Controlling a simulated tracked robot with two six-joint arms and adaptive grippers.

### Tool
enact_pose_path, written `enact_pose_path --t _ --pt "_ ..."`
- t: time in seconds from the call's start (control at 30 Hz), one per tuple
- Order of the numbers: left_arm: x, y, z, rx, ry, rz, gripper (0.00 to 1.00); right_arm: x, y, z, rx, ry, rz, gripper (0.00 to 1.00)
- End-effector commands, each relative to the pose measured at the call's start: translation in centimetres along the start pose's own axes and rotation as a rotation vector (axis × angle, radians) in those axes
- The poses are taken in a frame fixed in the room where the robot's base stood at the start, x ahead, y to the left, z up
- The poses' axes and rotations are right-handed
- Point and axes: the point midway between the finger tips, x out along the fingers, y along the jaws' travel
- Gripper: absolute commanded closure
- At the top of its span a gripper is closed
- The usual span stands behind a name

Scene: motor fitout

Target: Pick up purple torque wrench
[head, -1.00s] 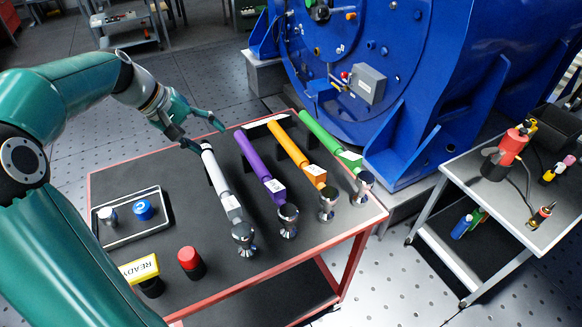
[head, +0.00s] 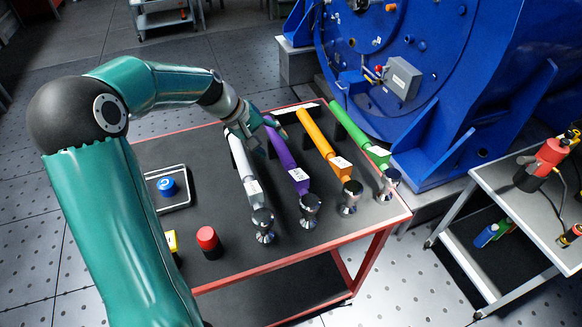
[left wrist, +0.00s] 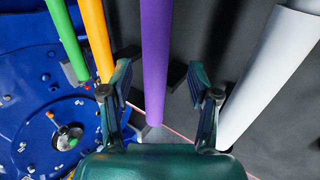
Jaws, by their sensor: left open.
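The purple torque wrench (head: 287,160) lies on the dark table top, between the white wrench (head: 244,168) and the orange wrench (head: 322,142). Its silver head points to the near edge. My left gripper (head: 262,137) is at the far handle end of the purple wrench and partly covers it. In the left wrist view the purple handle (left wrist: 155,60) runs between the two open fingers of my left gripper (left wrist: 160,85). I cannot tell whether a finger touches it. My right gripper is in neither view.
A green wrench (head: 357,133) lies right of the orange one. A tray with a blue cap (head: 167,186) and a red button (head: 208,240) are at the left. A big blue motor (head: 440,80) stands behind. A side cart (head: 500,180) stands at the right.

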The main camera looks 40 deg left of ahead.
Motion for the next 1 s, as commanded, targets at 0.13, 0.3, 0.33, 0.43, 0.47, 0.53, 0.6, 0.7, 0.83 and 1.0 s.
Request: enact_pose_path --t 0.13,0.3,0.33,0.43,0.47,0.53,0.6,0.7,0.83,1.0 --pt "2.1 0.5 0.8 0.001 -0.006 -0.001 0.39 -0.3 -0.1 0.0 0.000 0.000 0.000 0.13" --pt "4.1 0.5 0.8 -0.001 -0.004 -0.001 0.39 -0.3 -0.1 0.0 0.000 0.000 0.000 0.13" --pt "4.3 0.5 0.8 -0.001 -0.003 0.000 0.39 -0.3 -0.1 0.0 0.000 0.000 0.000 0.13" --pt "4.5 0.6 0.7 0.000 -0.001 0.000 0.39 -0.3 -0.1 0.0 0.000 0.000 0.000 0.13" --pt "4.5 0.6 0.7 0.000 0.000 0.000 0.39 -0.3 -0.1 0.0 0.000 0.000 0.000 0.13" --pt "4.4 0.6 0.7 0.000 0.000 0.000 0.39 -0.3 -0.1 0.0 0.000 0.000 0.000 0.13" --pt "4.4 0.6 0.7 0.000 -0.001 0.000 0.43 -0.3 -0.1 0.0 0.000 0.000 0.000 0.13" --pt "4.4 0.6 0.7 0.000 -0.001 0.000 0.59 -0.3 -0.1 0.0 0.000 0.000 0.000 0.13" --pt "4.4 0.5 0.7 0.000 -0.001 0.000 0.81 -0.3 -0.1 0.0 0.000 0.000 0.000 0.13" --pt "4.4 0.5 0.7 0.000 -0.001 0.000 1.00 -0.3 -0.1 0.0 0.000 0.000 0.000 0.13"
